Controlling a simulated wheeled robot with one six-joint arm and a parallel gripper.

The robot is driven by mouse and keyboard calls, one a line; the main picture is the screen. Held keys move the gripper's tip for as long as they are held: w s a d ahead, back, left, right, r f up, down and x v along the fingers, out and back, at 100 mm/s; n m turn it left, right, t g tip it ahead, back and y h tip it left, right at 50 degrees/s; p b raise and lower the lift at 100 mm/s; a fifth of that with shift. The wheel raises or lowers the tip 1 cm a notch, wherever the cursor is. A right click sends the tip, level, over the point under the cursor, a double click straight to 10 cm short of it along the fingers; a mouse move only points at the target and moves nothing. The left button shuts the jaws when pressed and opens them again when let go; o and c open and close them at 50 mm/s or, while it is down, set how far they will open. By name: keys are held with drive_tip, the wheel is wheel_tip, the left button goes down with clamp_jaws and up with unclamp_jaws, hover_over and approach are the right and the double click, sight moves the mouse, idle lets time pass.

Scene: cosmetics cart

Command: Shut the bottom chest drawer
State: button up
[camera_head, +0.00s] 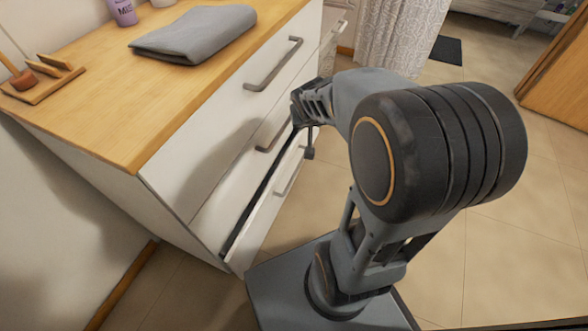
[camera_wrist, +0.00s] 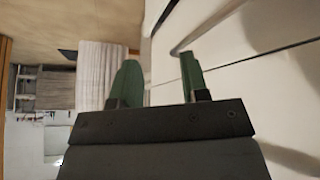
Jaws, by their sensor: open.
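The white chest (camera_head: 165,200) has a wooden top and drawers with grey bar handles. Its bottom drawer (camera_head: 262,222) stands slightly out, with a narrow dark gap along its top edge. The bottom drawer's handle (camera_head: 289,171) is on its front face. My gripper (camera_head: 306,138) is in front of the chest, close to the middle drawer's handle (camera_head: 274,130) and above the bottom drawer's handle. In the wrist view its green fingers (camera_wrist: 160,78) are apart with nothing between them. White drawer fronts (camera_wrist: 240,75) and a grey handle (camera_wrist: 205,28) lie beside the right finger; contact cannot be told.
A folded grey towel (camera_head: 195,34), a purple bottle (camera_head: 122,11) and a wooden holder (camera_head: 42,82) are on the chest top. A patterned curtain (camera_head: 400,38) hangs behind, near a dark mat (camera_head: 447,50). Tiled floor (camera_head: 500,235) is open at the right.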

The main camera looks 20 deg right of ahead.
drive_tip(key=w+d+f+m+t, duration=0.1)
drive_tip(key=w+d+f+t, duration=0.2)
drive_tip(key=w+d+f, duration=0.5)
drive_tip(key=m+t+y, duration=0.3)
drive_tip(key=m+y, duration=0.2)
drive_tip(key=y, duration=0.9)
approach(296, 171)
drive_tip(key=x, duration=0.3)
drive_tip(key=b+x, duration=0.1)
drive_tip(key=x, duration=0.3)
drive_tip(key=b+x, duration=0.1)
drive_tip(key=x, duration=0.2)
drive_tip(key=shift+w+d+f, duration=0.2)
drive_tip(key=shift+w+f, duration=0.15)
drive_tip(key=shift+f, duration=0.05)
clamp_jaws()
